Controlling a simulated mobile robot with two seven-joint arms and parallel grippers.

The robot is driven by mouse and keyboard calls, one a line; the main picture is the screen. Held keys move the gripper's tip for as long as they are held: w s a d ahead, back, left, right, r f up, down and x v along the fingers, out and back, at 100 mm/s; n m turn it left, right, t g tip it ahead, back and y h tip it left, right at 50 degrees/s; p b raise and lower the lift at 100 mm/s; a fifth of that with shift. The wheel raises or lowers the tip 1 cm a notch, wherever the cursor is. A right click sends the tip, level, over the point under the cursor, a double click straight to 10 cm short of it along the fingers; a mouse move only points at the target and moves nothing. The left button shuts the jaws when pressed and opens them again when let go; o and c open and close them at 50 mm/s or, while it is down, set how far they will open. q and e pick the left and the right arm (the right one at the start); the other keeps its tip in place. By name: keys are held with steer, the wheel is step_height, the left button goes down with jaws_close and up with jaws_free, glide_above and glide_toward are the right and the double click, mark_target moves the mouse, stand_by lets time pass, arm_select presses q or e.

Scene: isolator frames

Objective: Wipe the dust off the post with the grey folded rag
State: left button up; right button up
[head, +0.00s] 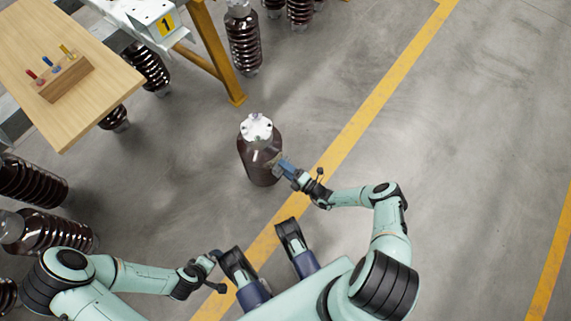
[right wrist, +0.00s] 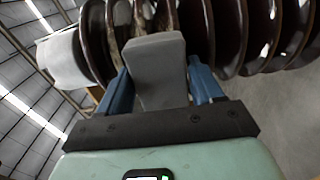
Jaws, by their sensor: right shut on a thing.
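The post (head: 258,158) is a dark brown ribbed insulator with a pale metal cap, standing upright on the floor. In the right wrist view its ribs (right wrist: 229,35) fill the top, with tan, dusty-looking patches near the middle. My right gripper (head: 283,168) is at the post's right side. It is shut on the grey folded rag (right wrist: 157,70), which sits between the blue fingers in front of the ribs. I cannot tell whether the rag touches them. My left gripper (head: 212,257) is low at left, away from the post; its jaws are too small to read.
A wooden table (head: 95,105) at upper left holds a small block (head: 66,80) with coloured pegs. A yellow-legged stand (head: 218,55) with a number 1 sign is behind the post. Several other insulators stand or lie at left. Floor to the right is clear.

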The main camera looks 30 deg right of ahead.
mark_target(277, 159)
steer(key=shift+w+r+p, duration=0.15)
steer(key=shift+r+p, duration=2.15)
steer(key=shift+r, duration=1.65)
steer(key=shift+f+b, duration=1.85)
steer(key=shift+f, duration=0.25)
step_height(277, 159, down, 3)
steer(key=b, duration=0.3)
steer(key=shift+f, duration=0.1)
step_height(277, 159, down, 4)
steer(key=b, duration=0.4)
steer(key=shift+r, duration=0.25)
steer(key=shift+r+p, duration=4.1)
steer(key=shift+r, duration=1.4)
step_height(277, 159, down, 11)
steer(key=b, duration=0.8)
step_height(277, 159, up, 3)
steer(key=shift+r+p, duration=0.1)
steer(key=shift+p, duration=1.05)
steer(key=shift+a+r+p, duration=0.1)
steer(key=shift+r+p, duration=1.55)
steer(key=shift+r, duration=0.7)
